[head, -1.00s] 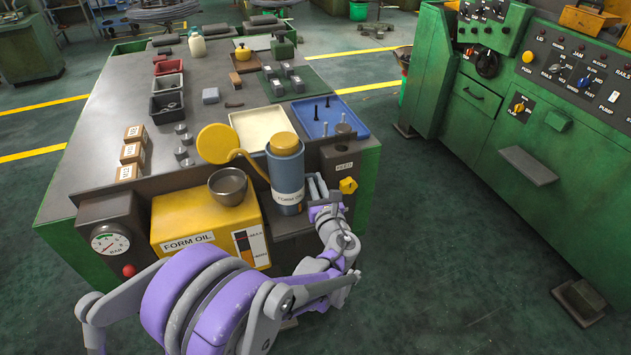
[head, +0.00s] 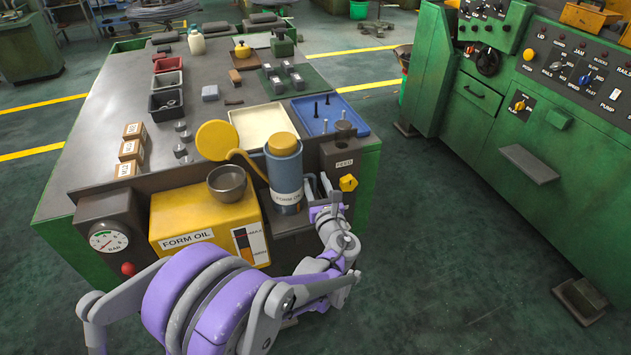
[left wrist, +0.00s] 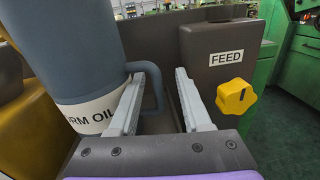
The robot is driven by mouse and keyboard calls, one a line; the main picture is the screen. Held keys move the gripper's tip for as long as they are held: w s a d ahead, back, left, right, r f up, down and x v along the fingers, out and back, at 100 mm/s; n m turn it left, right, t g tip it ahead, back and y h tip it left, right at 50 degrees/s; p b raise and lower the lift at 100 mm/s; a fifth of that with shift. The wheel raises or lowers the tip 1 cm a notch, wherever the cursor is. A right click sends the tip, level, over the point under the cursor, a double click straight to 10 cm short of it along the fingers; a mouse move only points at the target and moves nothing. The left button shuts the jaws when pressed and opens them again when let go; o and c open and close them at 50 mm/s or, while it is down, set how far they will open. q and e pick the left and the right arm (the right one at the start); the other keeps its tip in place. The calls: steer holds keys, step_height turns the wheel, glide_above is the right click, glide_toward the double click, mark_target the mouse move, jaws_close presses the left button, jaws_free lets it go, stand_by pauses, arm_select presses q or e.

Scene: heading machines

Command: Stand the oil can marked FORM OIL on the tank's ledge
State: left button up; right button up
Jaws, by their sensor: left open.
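The oil can (head: 284,170) is blue-grey with a yellow top and a white FORM OIL label. It stands upright on the dark ledge (head: 290,222), beside the yellow tank (head: 205,226), which also reads FORM OIL. My left gripper (head: 318,184) is open just right of the can. In the left wrist view, the can (left wrist: 75,45) is left of the fingers, and its handle (left wrist: 156,94) shows in the gap between them, close to the left finger. The can's bottom is out of that view. My right gripper is not in view.
A dark FEED box (head: 342,156) with a yellow knob (head: 348,183) stands close right of the gripper. A grey bowl (head: 228,184) sits on the tank, and a yellow round lid on an arm (head: 216,140) is near the can. A cream tray (head: 262,126) lies behind.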

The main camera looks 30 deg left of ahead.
arm_select(q)
steer(key=v, duration=1)
steer(key=shift+s+d, duration=0.15)
steer(key=shift+s, duration=0.2)
